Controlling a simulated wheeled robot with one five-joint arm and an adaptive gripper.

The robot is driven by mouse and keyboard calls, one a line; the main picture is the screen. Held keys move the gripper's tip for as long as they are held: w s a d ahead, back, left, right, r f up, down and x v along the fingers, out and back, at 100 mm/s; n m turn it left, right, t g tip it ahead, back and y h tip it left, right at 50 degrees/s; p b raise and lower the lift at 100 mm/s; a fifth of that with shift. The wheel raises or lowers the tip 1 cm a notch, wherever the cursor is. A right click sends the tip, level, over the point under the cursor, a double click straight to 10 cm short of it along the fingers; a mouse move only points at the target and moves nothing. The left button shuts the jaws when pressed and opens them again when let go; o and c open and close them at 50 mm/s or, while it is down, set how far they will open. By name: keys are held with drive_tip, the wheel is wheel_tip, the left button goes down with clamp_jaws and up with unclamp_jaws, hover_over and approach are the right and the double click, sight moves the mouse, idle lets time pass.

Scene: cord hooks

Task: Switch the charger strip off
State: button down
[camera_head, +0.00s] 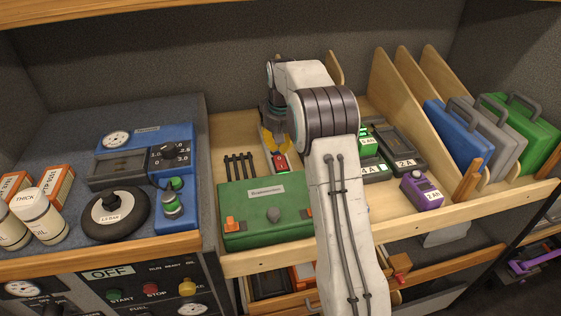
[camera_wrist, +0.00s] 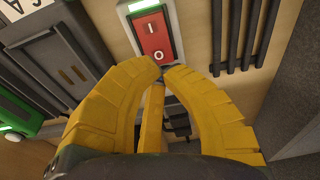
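The charger strip (camera_head: 282,169) lies on the wooden shelf behind the green box, partly hidden by my gripper and arm. Its red rocker switch (camera_wrist: 154,37) shows close up in the wrist view, marked I and O, with a lit green lamp (camera_wrist: 138,5) beyond the I end. My gripper (camera_head: 277,146) has yellow fingers and is over the strip. In the wrist view my gripper (camera_wrist: 164,68) has its fingertips together, with nothing seen between them, beside the O end of the switch. I cannot tell whether they touch it.
A green box (camera_head: 265,205) stands in front of the strip. Black slotted bars (camera_head: 240,165) are to its left. Battery chargers (camera_head: 400,148) and a purple battery (camera_head: 421,190) are to the right of my arm. Wooden dividers (camera_head: 395,85) hold blue, grey and green cases.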

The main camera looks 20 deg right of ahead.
sight(280, 158)
drive_tip(key=shift+f+b, duration=1.3)
drive_tip(key=shift+f, duration=0.6)
idle(1.0)
drive_tip(key=shift+r, duration=0.15)
wheel_tip(280, 158, up, 7)
drive_tip(key=p, duration=0.6)
drive_tip(key=shift+p, duration=0.35)
idle(0.5)
